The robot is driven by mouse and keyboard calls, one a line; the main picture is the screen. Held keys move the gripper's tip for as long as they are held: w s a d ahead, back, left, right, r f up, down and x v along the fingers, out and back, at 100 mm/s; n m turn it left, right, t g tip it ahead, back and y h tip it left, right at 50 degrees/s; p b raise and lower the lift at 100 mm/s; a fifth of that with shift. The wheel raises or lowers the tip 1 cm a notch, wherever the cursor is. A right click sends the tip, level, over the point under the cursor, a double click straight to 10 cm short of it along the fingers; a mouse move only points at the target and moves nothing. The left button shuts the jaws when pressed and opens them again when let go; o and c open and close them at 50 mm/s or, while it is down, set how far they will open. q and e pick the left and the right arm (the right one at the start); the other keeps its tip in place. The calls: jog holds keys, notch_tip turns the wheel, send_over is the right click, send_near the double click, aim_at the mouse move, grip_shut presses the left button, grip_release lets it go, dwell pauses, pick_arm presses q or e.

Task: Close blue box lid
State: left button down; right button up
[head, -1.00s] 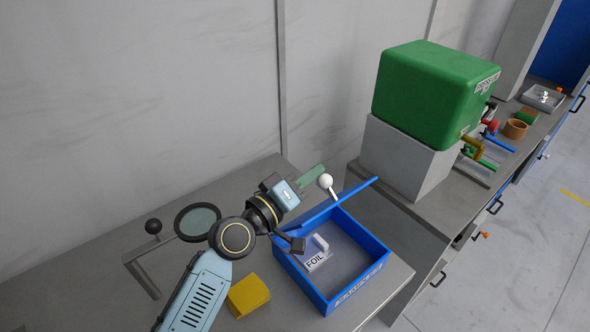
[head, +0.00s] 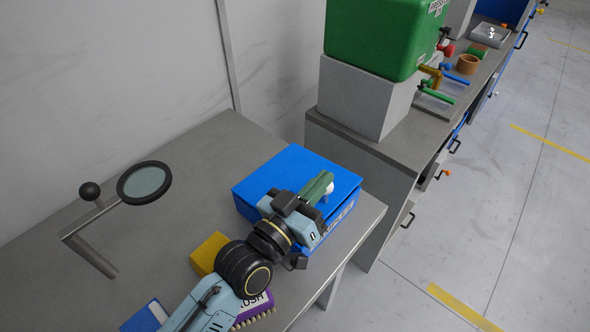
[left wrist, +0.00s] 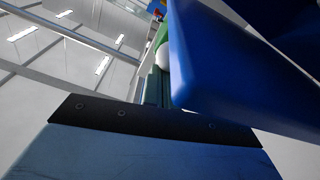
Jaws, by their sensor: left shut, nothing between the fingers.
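The blue box (head: 340,220) stands near the front right of the grey table. Its blue lid (head: 290,165) now lies over the top and covers the inside. Whether the lid's front edge sits flush is hard to tell, as my left gripper hides part of it. A white knob (head: 328,193) shows at the front of the lid, beside my fingertips. My left gripper (head: 323,183) is shut and empty, over the front part of the lid. In the left wrist view, blue box or lid surfaces (left wrist: 215,65) fill the right side. My right gripper is not in view.
A yellow block (head: 208,252) lies left of my left wrist. A magnifier on a stand (head: 144,183) is at the table's left. A brush (head: 255,308) and a blue item (head: 143,316) lie at the front. The green dispenser (head: 375,40) stands on the counter behind right.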

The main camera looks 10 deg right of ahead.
pick_arm(q)
jog(key=shift+s+d+f, duration=0.1)
jog(key=shift+s+f, duration=0.05)
jog(key=shift+f, duration=0.3)
jog(key=shift+s+d+f, duration=0.1)
jog(key=shift+s+f, duration=0.05)
jog(key=shift+f, duration=0.25)
notch_tip(320, 180, up, 10)
jog(key=p, duration=0.2)
